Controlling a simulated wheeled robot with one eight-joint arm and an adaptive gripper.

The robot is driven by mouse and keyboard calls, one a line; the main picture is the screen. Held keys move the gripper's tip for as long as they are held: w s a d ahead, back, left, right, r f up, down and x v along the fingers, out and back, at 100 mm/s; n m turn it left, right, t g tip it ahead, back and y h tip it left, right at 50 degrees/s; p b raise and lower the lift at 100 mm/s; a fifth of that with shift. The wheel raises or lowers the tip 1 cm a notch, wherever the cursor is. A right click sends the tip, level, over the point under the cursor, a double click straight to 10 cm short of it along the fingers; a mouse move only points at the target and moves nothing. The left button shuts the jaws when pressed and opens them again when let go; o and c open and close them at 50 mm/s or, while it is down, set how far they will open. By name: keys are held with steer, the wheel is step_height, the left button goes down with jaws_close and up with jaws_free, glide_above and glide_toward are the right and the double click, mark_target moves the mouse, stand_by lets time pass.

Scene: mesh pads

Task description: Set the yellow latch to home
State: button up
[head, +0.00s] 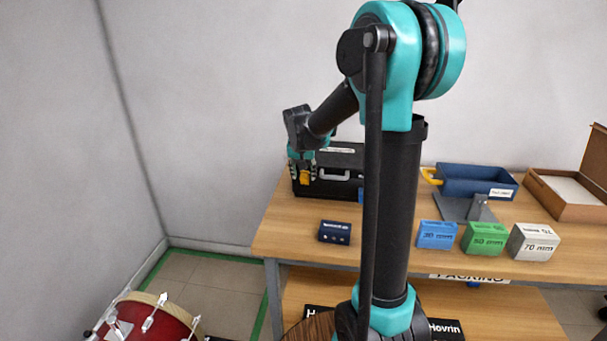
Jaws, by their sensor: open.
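A black case (335,188) with a pale handle stands at the back left of the table. A small yellow latch (305,178) shows at its left front. My gripper (303,176) points down at that spot. Its fingers are apart, one on each side of the yellow latch as seen from here. I cannot tell whether they touch it. The gripper and its wrist hide the top left of the case. My arm column hides the case's right part, and the latch's exact position is too small to tell.
A dark blue box (335,232) lies in front of the case. Right of my column are a blue bin (470,180) with a yellow handle, a grey bracket (478,208), blue, green and grey blocks (486,238), and an open carton (565,205). A red drum (150,322) stands on the floor.

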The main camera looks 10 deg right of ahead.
jaws_close()
steer(key=shift+w+d+r+g+y, duration=0.15)
steer(key=shift+w+g, duration=0.15)
steer(key=shift+g, duration=0.15)
steer(key=shift+w+d+r+g+y, duration=0.15)
steer(key=shift+w+g, duration=0.15)
steer(key=shift+g, duration=0.15)
steer(key=shift+a+f, duration=0.1)
jaws_free()
steer(key=v, duration=1.2)
